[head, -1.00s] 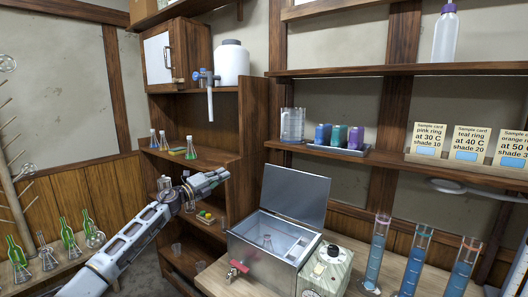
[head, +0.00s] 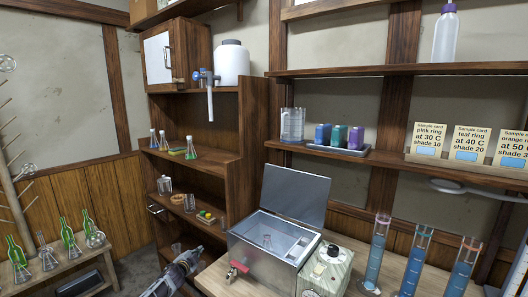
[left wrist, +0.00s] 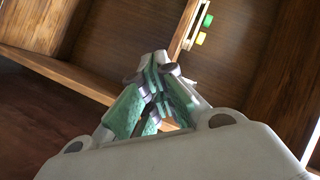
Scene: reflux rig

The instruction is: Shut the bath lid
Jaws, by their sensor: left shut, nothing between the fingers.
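The metal bath (head: 262,262) stands on the wooden bench in the head view, with a red tap at its front. Its grey lid (head: 296,192) stands up, hinged at the back, so the bath is open. My right gripper is in neither view.
A dial unit (head: 326,268) stands right of the bath, with tall blue cylinders (head: 376,252) beyond it. The shelf unit (head: 213,115) rises behind and left. A wall shelf (head: 318,156) with jars runs above the lid.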

